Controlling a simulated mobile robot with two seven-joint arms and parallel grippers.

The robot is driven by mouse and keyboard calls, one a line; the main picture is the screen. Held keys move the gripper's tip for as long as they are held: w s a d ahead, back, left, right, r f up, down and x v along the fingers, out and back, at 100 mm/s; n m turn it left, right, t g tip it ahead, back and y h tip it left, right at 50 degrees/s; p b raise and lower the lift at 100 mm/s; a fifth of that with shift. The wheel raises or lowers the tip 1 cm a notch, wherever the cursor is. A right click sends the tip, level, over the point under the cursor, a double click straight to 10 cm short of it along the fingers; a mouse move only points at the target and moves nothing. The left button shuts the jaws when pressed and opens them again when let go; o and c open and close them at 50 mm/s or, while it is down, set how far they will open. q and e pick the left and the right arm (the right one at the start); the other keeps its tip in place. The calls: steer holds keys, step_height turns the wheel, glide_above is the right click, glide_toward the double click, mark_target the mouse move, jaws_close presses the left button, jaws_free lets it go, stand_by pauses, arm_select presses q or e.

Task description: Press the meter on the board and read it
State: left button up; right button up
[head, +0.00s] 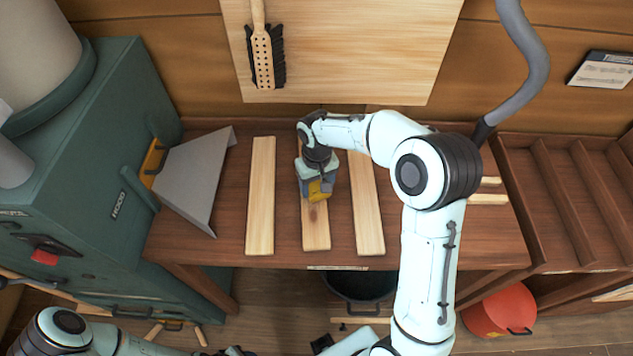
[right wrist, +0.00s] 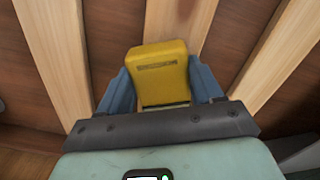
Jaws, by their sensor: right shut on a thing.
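The yellow meter (right wrist: 159,75) is between the blue fingers of my right gripper (right wrist: 160,92), which is shut on it. In the head view the meter (head: 320,190) shows below my right gripper (head: 317,186), over the middle board (head: 316,230) on the bench. I cannot tell whether the meter touches the board. The left board (head: 261,195) and right board (head: 366,205) lie on either side of it. The meter's display does not show in either view. My left arm shows at the lower left of the head view; its fingers cannot be made out clearly.
A green machine (head: 95,170) with a grey sloped chute (head: 195,180) stands left of the boards. A brush (head: 263,50) hangs on the panel behind. Empty wooden bins (head: 540,200) are at the right. A red bucket (head: 500,312) and a dark tub (head: 362,285) are below the bench.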

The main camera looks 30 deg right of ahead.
mark_target(316, 185)
steer(key=r+p, duration=0.1)
steer(key=r, duration=0.1)
steer(key=r+p, duration=0.1)
steer(key=r, duration=0.2)
steer(key=r+p, duration=0.1)
steer(key=r, duration=0.1)
steer(key=shift+w+r, duration=0.25)
steer(key=shift+r, duration=0.15)
arm_select(q)
steer(key=w+r, duration=0.4)
steer(key=shift+w+r+t, duration=0.15)
steer(key=shift+w+t, duration=0.05)
steer(key=shift+t, duration=0.1)
arm_select(e)
steer(key=shift+f, duration=0.1)
arm_select(q)
steer(key=shift+s, duration=0.15)
arm_select(e)
steer(key=shift+s, duration=0.1)
